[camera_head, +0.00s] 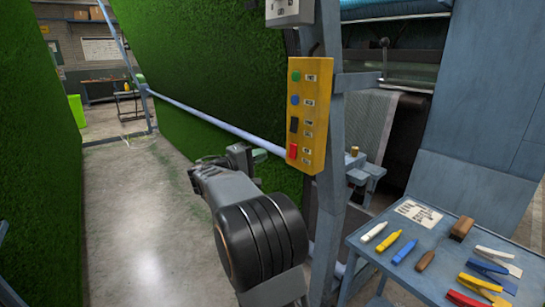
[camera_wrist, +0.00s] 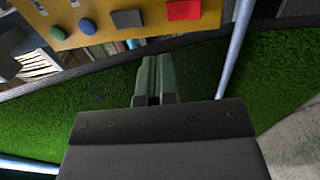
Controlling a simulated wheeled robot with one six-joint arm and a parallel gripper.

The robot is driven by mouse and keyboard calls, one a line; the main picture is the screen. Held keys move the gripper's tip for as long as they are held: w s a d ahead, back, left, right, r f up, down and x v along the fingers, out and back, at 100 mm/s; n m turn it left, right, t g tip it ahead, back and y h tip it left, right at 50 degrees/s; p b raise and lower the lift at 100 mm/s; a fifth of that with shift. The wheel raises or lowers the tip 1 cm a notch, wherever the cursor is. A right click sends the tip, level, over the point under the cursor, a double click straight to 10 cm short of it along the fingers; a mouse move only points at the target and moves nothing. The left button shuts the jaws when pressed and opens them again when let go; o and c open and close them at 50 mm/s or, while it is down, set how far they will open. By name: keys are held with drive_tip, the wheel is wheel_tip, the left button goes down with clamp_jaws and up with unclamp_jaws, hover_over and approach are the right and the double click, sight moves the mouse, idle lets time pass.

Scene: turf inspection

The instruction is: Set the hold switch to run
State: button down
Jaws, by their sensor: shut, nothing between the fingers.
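The yellow control box (camera_head: 318,66) is fixed to a grey-blue post. From top to bottom it carries a green button (camera_head: 296,76), a blue button (camera_head: 295,99), a black switch (camera_head: 294,124) and a red switch (camera_head: 292,151). Their labels are too small to read, so I cannot tell which is the hold switch or how it is set. My gripper (camera_head: 260,156) is shut and empty, left of the box near the red switch's height. In the wrist view my fingertips (camera_wrist: 157,60) point toward the box's lower edge, below the black switch (camera_wrist: 127,18) and red switch (camera_wrist: 184,10), apparently apart from them.
A blue-grey table (camera_head: 375,238) at the right holds pens, a brush and coloured tools. A pale bar (camera_head: 205,117) runs along the green turf (camera_head: 205,60) behind my gripper. A small bracket (camera_head: 366,170) projects right of the post. The floor (camera_head: 135,220) at left is clear.

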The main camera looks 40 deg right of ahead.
drive_tip(key=shift+w+a+r, duration=0.1)
drive_tip(key=shift+a+r, duration=0.1)
drive_tip(key=shift+a, duration=1.1)
drive_tip(key=shift+w+f, duration=0.1)
drive_tip(key=s+a+f+n+t+y, duration=0.1)
drive_tip(key=s+a+f+y, duration=0.3)
drive_tip(key=f, duration=0.4)
drive_tip(key=s+a+f+n+y, duration=0.1)
drive_tip(key=s+a+f+y, duration=0.1)
drive_tip(key=a+f+y, duration=0.35)
drive_tip(key=s+a+f+t+y+p, duration=0.1)
drive_tip(key=s+a+y, duration=0.3)
drive_tip(key=a, duration=0.4)
drive_tip(key=s+a+f+m+t+y+p, duration=0.1)
drive_tip(key=s+a+f+t+y+p, duration=0.1)
drive_tip(key=s+a+y, duration=0.3)
drive_tip(key=s+a+t, duration=0.1)
drive_tip(key=s+a, duration=0.1)
drive_tip(key=a, duration=0.2)
drive_tip(key=shift+s+f, duration=0.25)
